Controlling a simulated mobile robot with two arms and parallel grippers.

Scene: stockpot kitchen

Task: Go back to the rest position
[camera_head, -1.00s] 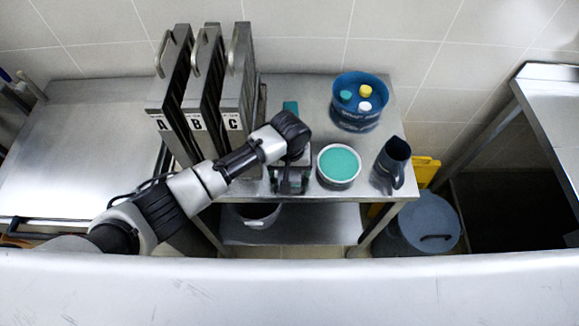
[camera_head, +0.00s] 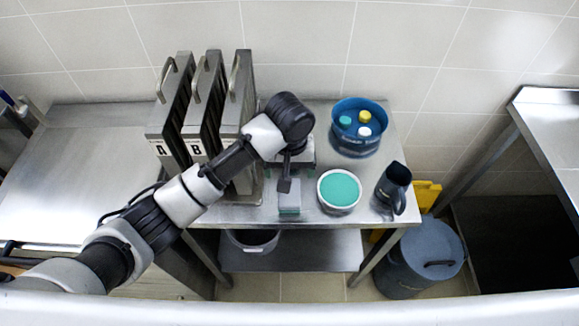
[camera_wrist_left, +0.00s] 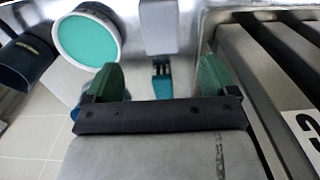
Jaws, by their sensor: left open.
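My left gripper (camera_head: 286,178) hangs over the metal table, left of the teal-topped tub. In the left wrist view its two green fingers (camera_wrist_left: 160,78) stand wide apart with nothing gripped between them. A grey block (camera_head: 289,200) with a teal lower edge stands at the table's front, just in front of the gripper; a grey block also shows at the top of the wrist view (camera_wrist_left: 159,27). A small teal item (camera_wrist_left: 162,84) shows beyond the fingers. My wrist hides part of the table behind it. My right gripper is not in view.
Upright metal panels labelled A and B (camera_head: 205,105) stand close left of my arm; the C label is covered in the head view. The teal-topped tub (camera_head: 339,188), dark jug (camera_head: 394,187) and blue container (camera_head: 358,128) are to the right. A bin (camera_head: 425,258) stands on the floor.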

